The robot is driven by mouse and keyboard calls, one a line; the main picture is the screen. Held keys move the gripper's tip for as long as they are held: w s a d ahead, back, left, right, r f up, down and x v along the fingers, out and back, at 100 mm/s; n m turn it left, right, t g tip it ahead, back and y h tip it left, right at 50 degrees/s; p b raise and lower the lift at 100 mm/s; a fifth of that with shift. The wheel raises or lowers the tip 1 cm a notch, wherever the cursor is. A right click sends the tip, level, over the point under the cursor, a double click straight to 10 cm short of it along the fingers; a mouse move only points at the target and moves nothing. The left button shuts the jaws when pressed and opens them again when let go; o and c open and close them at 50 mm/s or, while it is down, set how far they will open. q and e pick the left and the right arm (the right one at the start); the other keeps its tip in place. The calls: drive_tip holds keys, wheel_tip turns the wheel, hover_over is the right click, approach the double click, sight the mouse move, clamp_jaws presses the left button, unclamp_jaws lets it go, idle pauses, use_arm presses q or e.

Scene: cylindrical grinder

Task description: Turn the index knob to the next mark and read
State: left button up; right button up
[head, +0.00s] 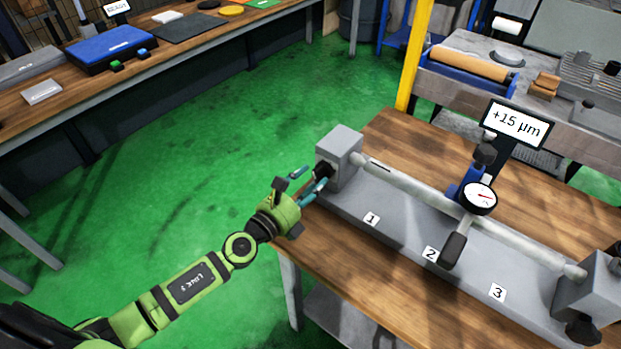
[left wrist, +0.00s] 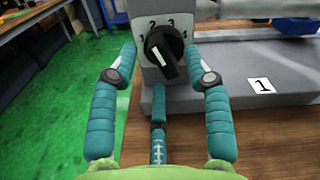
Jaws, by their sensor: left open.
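The black index knob (left wrist: 165,54) is on the end face of the grey block at the bench's left end. Its white line slants from upper left to lower right, and digits are printed around its top. In the head view the knob (head: 323,171) is partly hidden by my fingers. My left gripper (head: 312,183) is open, with its teal fingers either side of the knob, apart from it. The dial gauge (head: 480,197) stands at the bar near label 2 with a red needle. The display (head: 516,123) reads +15 µm. My right gripper is not in view.
The grey base (head: 400,232) with labels 1, 2 and 3 carries a long bar (head: 420,191) between two end blocks. A black handle (head: 453,249) sticks out near label 2. A yellow post (head: 412,55) stands behind. Green floor is clear left of the bench.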

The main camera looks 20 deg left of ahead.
use_arm(q)
drive_tip(key=shift+w+d, duration=0.15)
drive_tip(key=shift+w, duration=0.15)
clamp_jaws()
drive_tip(key=shift+m, duration=0.3)
drive_tip(key=m, duration=0.4)
drive_tip(key=shift+r+p, duration=0.2)
drive_tip(key=shift+p, duration=0.2)
drive_tip(key=shift+m+p, duration=0.35)
drive_tip(key=shift+m, duration=1.65)
